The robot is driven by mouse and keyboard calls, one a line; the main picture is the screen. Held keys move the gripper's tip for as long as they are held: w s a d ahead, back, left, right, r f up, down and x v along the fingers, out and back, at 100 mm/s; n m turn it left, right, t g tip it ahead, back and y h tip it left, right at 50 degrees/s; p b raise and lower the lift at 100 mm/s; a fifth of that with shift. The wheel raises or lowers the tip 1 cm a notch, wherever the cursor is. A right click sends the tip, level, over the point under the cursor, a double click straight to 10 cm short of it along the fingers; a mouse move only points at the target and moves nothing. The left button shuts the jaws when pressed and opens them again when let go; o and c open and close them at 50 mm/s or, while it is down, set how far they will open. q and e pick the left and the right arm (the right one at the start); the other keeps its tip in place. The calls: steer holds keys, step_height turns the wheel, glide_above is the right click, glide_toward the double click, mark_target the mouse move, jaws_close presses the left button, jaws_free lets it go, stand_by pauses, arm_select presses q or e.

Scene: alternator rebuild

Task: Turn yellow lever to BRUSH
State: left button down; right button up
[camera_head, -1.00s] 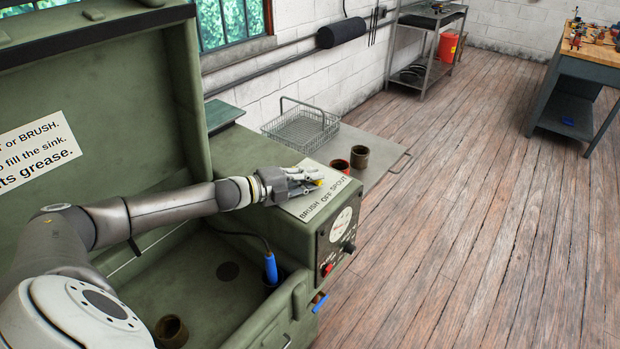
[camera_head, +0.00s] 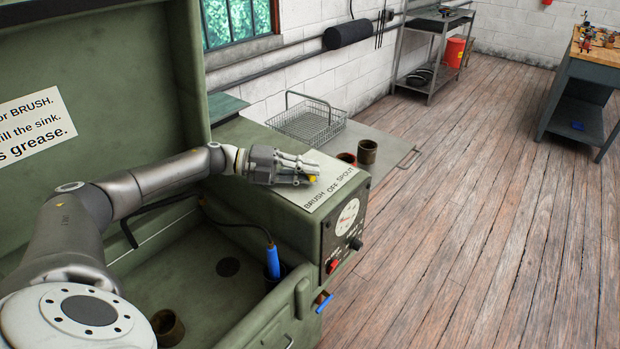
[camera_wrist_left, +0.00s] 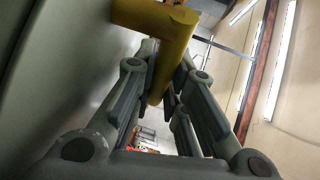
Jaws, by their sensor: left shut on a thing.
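The yellow lever (camera_wrist_left: 174,52) shows large in the left wrist view, between the fingers of my left gripper (camera_wrist_left: 160,95). In the head view my left gripper (camera_head: 314,174) lies over the white label plate (camera_head: 325,185) on top of the green parts washer (camera_head: 252,140). Only a small bit of the yellow lever (camera_head: 312,179) shows there at the fingertips. The gripper is shut on the lever. The plate reads BRUSH, OFF and SPOUT. The gripper hides part of the plate, and I cannot tell exactly which word the lever points to. My right gripper is not in view.
The washer's sink holds a blue-handled brush (camera_head: 273,262) and a brown cup (camera_head: 168,327). A dial (camera_head: 347,215) and red switch (camera_head: 333,266) are on its front panel. A wire basket (camera_head: 305,123) and a brown cup (camera_head: 367,151) stand on the shelf behind.

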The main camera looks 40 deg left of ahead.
arm_select(q)
steer(key=shift+s+a+f+m+g+b, duration=0.1)
steer(key=shift+s+m+g+b, duration=0.05)
steer(key=shift+m+g+b, duration=0.2)
steer(key=c, duration=1.7)
jaws_free()
